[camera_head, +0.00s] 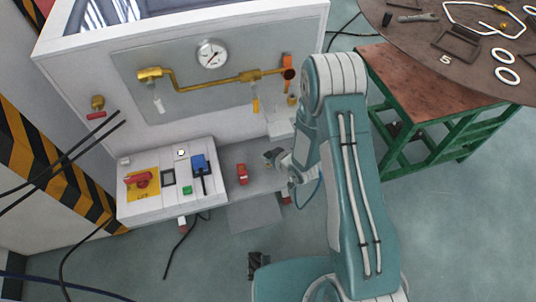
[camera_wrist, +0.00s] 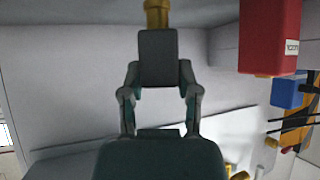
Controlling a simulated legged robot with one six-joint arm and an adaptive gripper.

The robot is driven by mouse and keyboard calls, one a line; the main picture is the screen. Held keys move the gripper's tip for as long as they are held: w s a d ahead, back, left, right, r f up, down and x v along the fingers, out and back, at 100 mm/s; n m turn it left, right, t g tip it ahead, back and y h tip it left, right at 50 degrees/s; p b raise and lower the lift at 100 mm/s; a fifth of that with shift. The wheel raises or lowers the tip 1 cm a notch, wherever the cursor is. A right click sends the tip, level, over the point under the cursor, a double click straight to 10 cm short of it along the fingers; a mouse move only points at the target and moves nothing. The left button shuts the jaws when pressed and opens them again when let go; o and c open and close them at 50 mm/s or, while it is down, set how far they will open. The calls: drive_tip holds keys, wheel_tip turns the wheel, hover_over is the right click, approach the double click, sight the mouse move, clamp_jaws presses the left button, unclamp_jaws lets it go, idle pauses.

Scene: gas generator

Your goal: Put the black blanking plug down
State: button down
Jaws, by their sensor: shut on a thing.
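My gripper (camera_head: 272,157) is low in front of the white generator cabinet, above the grey ledge right of the control box. In the wrist view my gripper (camera_wrist: 158,45) is seen side-on, shut, with a dark grey finger pad facing the camera. The black blanking plug is in its grip, but the fingers hide it, and I cannot make it out in either view. A brass-coloured piece (camera_wrist: 157,14) shows just past the fingertips. I cannot tell whether it belongs to the held plug or stands behind it.
A red block (camera_head: 242,174) stands on the ledge (camera_head: 255,183) left of my gripper. The control box (camera_head: 172,183) with a blue device (camera_head: 200,166) is further left. Above are brass pipework (camera_head: 215,80) and a gauge (camera_head: 212,54). A round table (camera_head: 470,65) with parts is at right.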

drive_tip(key=shift+c, duration=1.7)
unclamp_jaws()
drive_tip(key=shift+d, duration=0.2)
drive_tip(key=shift+a, duration=0.15)
drive_tip(key=v, duration=1.2)
drive_tip(key=d+r+m+h, duration=0.25)
drive_tip(key=d+r, duration=0.25)
drive_tip(key=r, duration=0.5)
drive_tip(key=d+r+m+h, duration=0.1)
drive_tip(key=d+r+h, duration=0.3)
drive_tip(key=r, duration=0.7)
drive_tip(key=s+r+m+g, duration=0.1)
drive_tip(key=s+r+m, duration=0.1)
drive_tip(key=s+r, duration=0.4)
drive_tip(key=s+r+m+g, duration=0.1)
drive_tip(key=s+r, duration=0.5)
drive_tip(key=s, duration=0.6)
drive_tip(key=shift+s+a+m+g, duration=0.2)
drive_tip(key=shift+m+g, duration=0.2)
drive_tip(key=shift+m, duration=0.15)
drive_tip(key=shift+w, duration=0.1)
